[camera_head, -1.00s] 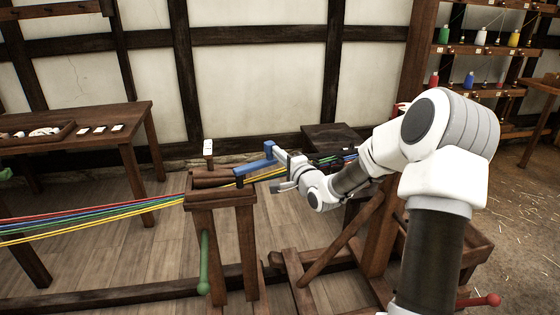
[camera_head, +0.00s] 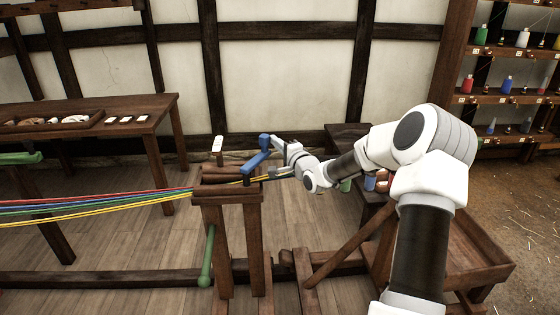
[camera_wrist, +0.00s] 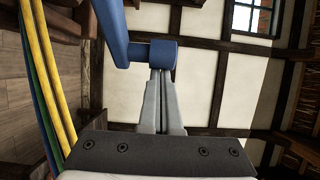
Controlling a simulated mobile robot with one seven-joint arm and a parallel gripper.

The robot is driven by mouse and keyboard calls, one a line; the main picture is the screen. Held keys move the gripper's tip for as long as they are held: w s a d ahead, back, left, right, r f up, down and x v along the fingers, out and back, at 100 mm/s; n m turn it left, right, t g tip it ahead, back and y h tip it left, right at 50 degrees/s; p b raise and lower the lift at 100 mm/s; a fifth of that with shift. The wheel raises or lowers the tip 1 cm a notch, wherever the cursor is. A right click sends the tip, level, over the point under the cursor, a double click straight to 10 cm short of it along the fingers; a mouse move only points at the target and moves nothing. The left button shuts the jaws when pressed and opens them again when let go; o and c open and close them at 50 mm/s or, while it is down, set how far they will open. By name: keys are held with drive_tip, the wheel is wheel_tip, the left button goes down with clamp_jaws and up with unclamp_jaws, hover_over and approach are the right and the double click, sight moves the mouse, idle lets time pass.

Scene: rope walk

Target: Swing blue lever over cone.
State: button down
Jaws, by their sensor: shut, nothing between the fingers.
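The blue lever (camera_head: 255,162) sits on top of the wooden stand (camera_head: 226,192), its raised knob end toward the back right. It also shows in the wrist view (camera_wrist: 118,32), with its knob (camera_wrist: 162,58) right at my fingertips. My gripper (camera_head: 275,142) is shut with nothing between the fingers, its tips at or against the knob; I cannot tell contact for sure. In the wrist view my closed fingers (camera_wrist: 160,100) point at the knob. A brown wooden piece (camera_head: 222,171) lies on the stand under the lever; whether it is the cone is unclear.
Red, blue, green and yellow strands (camera_head: 95,203) run left from the stand. A green handle (camera_head: 207,258) hangs at its front and a white tag (camera_head: 217,145) stands behind. A table (camera_head: 150,122) is at left, spool shelves (camera_head: 507,85) at right.

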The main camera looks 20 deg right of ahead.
drive_tip(key=shift+w+a+f+b, duration=0.15)
drive_tip(key=shift+w+a, duration=0.25)
drive_tip(key=shift+w, duration=0.25)
drive_tip(key=shift+w+a+r+b, duration=0.15)
drive_tip(key=shift+w+a, duration=0.25)
drive_tip(key=shift+w, duration=0.2)
drive_tip(key=shift+w+a+b, duration=0.45)
drive_tip(key=shift+w+a, duration=0.65)
drive_tip(key=shift+w, duration=0.05)
drive_tip(key=shift+w+a, duration=0.1)
